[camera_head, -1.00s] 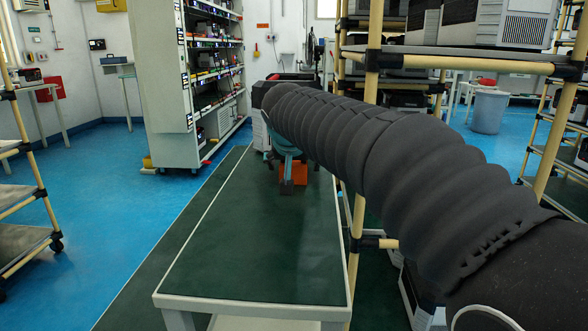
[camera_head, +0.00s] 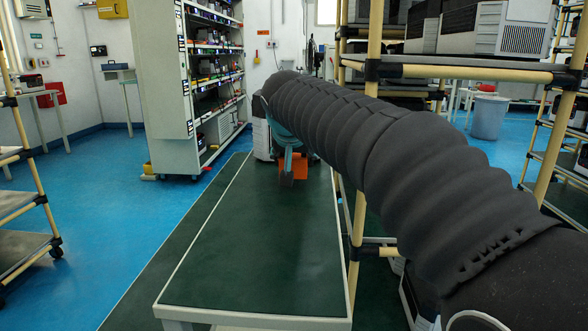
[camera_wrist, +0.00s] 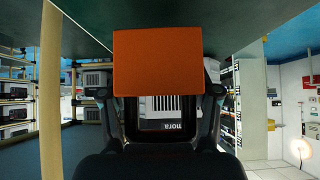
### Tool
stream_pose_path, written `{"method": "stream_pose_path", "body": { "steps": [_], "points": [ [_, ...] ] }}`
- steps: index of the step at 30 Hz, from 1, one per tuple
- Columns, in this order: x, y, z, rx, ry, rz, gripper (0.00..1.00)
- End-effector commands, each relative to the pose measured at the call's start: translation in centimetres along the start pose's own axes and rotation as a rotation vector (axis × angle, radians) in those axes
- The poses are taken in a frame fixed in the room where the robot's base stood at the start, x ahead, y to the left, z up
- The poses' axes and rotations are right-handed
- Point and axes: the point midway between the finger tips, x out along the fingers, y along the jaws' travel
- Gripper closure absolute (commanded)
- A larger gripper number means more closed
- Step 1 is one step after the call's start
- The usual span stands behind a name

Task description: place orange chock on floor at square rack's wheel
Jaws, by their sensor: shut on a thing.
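The orange chock (camera_head: 299,166) is held by my gripper (camera_head: 287,170) just above the far part of the green-topped table (camera_head: 250,255). In the wrist view the orange chock (camera_wrist: 157,58) is a flat orange face in front of my gripper (camera_wrist: 158,95), with a dark finger at each side. The fingers are shut on it, though the contact is partly hidden. Several pipe-frame racks with cream tubes and black joints are in view; one stands right of the table (camera_head: 372,110). I cannot tell which one is the square rack.
A tall white shelf cabinet (camera_head: 160,90) stands behind left, with a small yellow thing (camera_head: 147,168) at its base. Another pipe rack with casters (camera_head: 40,200) is at the left edge. A grey bin (camera_head: 488,117) stands back right. Blue floor left of the table is clear.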

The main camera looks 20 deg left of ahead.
Motion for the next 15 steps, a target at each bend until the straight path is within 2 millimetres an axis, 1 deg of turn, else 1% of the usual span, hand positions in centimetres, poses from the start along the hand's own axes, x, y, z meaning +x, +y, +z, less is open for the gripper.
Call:
{"method": "stream_pose_path", "body": {
  "steps": [1, 3, 9, 15],
  "points": [
    [-1.0, 0.0, -1.1, 0.003, 0.005, -0.002, 0.93],
    [-2.2, 0.0, -2.3, 0.002, 0.005, -0.002, 0.93],
    [-5.5, 0.0, -5.6, 0.003, 0.005, -0.002, 0.93],
    [-8.4, 0.0, -8.5, 0.002, 0.004, -0.001, 0.93]
  ]
}}
